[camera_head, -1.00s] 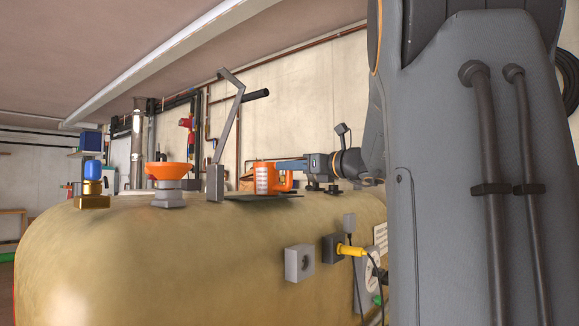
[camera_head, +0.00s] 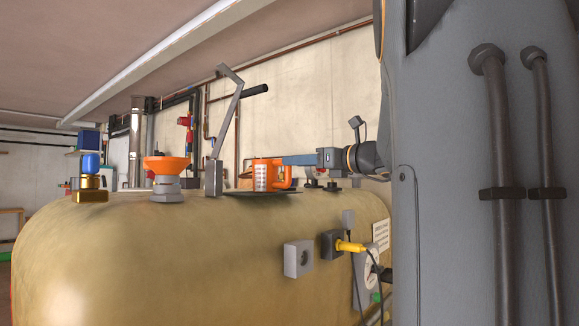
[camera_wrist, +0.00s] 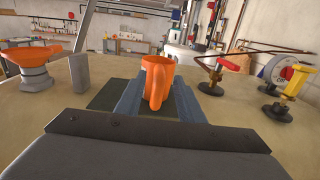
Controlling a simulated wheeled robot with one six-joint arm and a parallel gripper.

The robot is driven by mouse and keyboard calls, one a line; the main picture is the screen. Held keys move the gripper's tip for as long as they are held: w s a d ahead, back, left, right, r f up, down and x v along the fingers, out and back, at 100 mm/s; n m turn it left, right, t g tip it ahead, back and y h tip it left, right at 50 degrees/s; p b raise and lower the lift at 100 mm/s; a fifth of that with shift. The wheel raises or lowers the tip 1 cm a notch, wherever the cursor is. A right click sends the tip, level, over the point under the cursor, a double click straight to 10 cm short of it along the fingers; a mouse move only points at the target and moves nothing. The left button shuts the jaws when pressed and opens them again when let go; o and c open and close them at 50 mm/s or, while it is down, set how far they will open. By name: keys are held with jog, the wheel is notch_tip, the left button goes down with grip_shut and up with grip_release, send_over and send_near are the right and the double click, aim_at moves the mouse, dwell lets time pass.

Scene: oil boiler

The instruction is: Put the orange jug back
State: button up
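The orange jug (camera_head: 262,175) stands upright on a dark flat plate (camera_head: 232,193) on top of the tan tank. It has pale markings on its side, and its handle faces my gripper. In the wrist view the jug (camera_wrist: 157,79) is between the two blue-grey fingers, with the handle toward the camera. In the head view my gripper (camera_head: 298,160) reaches in from the right at handle height; the far finger is hidden there.
An orange funnel (camera_head: 167,166) and a brass fitting with a blue cap (camera_head: 90,178) stand on the tank (camera_head: 170,250) to the left. A grey angled bracket (camera_head: 222,130) rises beside the jug.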

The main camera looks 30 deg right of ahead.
jog(key=b+v, duration=0.1)
jog(key=v, duration=0.7)
dwell(0.4)
